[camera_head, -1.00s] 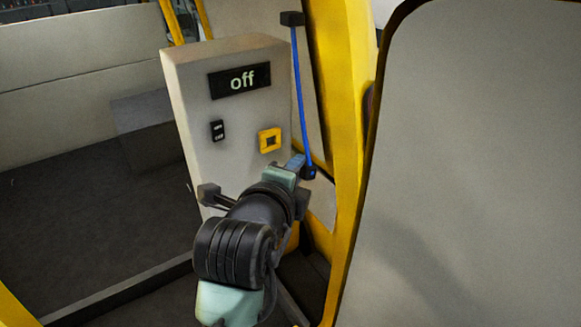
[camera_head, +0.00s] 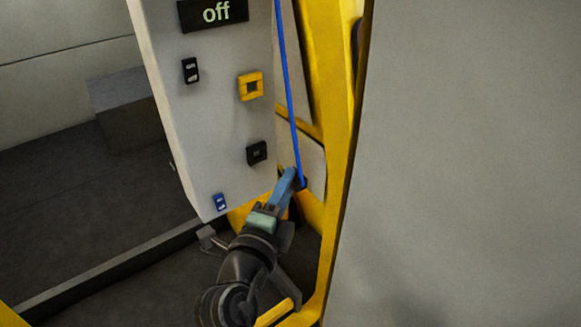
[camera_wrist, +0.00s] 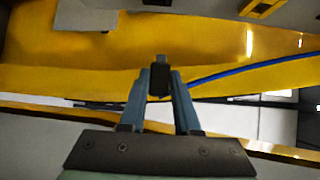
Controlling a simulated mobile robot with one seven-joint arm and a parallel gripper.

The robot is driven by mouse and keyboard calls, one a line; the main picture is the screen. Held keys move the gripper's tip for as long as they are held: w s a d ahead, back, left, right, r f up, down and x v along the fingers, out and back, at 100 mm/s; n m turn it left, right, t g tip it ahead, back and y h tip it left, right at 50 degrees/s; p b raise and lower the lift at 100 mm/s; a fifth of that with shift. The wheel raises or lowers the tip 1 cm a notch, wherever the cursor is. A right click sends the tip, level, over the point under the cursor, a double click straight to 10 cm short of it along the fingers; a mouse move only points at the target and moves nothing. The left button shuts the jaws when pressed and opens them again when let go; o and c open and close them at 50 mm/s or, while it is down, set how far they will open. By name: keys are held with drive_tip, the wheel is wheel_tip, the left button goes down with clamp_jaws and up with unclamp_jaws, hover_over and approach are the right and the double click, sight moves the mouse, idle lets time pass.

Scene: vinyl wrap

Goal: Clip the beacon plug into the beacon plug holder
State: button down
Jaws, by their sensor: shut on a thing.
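The beacon plug (camera_wrist: 160,75) is a small dark block on a blue cable, gripped between my fingertips in the wrist view. In the head view the plug (camera_head: 302,183) shows at the lower end of the cable (camera_head: 287,80). My gripper (camera_head: 291,178) is shut on it, at the lower right of the grey panel (camera_head: 205,120) and beside its edge. I cannot tell which is the plug holder. Both are above and left of the plug.
An "off" display (camera_head: 213,12), a black switch (camera_head: 190,70) and a blue switch (camera_head: 220,202) are on the panel. A yellow post (camera_head: 338,120) and a large grey surface (camera_head: 460,150) stand at right. Open floor (camera_head: 90,190) lies left.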

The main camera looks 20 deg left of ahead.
drive_tip(key=w+a+f, duration=0.1)
drive_tip(key=w+a, duration=0.2)
drive_tip(key=a, duration=0.3)
drive_tip(key=shift+w+f, duration=0.2)
drive_tip(key=shift+w, duration=0.2)
drive_tip(key=shift+w+a+b, duration=0.6)
drive_tip(key=shift+a+b, duration=0.2)
drive_tip(key=shift+b, duration=2)
idle(1.5)
drive_tip(key=shift+a+b, duration=0.15)
drive_tip(key=shift+b, duration=0.25)
idle(1.0)
drive_tip(key=c, duration=0.5)
unclamp_jaws()
drive_tip(key=shift+w, duration=0.1)
drive_tip(key=shift+c, duration=0.2)
drive_tip(key=shift+s+f+b, duration=0.1)
drive_tip(key=shift+s+b, duration=0.2)
drive_tip(key=shift+s, duration=0.25)
drive_tip(key=s+b, duration=0.4)
drive_tip(key=s, duration=0.8)
drive_tip(key=shift+a+r, duration=0.15)
drive_tip(key=shift+r, duration=0.05)
